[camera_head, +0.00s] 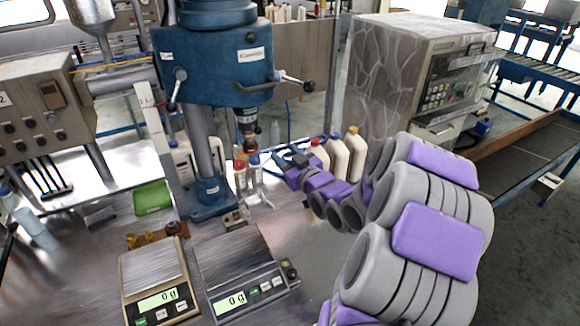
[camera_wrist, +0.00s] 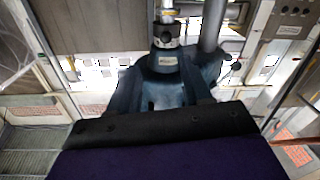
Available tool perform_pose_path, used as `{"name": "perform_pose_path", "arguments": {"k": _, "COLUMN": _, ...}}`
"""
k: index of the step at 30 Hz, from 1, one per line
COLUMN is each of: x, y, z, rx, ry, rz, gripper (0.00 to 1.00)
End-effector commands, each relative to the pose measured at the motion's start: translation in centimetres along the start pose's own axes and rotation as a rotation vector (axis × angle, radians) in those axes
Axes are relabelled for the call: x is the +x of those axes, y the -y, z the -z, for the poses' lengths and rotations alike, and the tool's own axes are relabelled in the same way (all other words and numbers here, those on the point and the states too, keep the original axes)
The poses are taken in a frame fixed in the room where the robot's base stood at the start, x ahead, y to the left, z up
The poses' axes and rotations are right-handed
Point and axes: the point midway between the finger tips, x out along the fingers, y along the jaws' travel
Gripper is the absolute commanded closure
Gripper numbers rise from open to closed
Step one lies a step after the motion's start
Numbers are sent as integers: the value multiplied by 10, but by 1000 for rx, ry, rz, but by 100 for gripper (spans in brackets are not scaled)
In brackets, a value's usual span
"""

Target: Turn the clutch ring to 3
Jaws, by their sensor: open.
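The blue drill press (camera_head: 213,52) stands on the metal bench. The clutch ring looks to be the dark collar (camera_head: 246,116) under its head; its numbers are too small to read. A dark ring with pale marks shows at the top centre of the wrist view (camera_wrist: 166,35), above a blue part. My gripper (camera_head: 286,166) is open, below and to the right of the collar, apart from it. Its fingers are small and partly hidden by the arm. A black and purple part of mine fills the bottom of the wrist view.
Two scales (camera_head: 155,262) (camera_head: 234,250) reading 0 g stand at the front. A green tray (camera_head: 152,197) lies left of the press base. Bottles with coloured caps (camera_head: 355,153) stand behind my gripper, and small bottles (camera_head: 240,178) stand beside the press column. A grey machine (camera_head: 390,75) stands behind.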

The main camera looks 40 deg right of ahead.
Motion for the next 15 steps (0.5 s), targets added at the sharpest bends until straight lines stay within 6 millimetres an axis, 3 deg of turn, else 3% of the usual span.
{"name": "perform_pose_path", "arguments": {"k": 15, "x": -19, "y": 1, "z": -2, "rx": -1, "ry": 1, "rz": -1, "gripper": 52}}
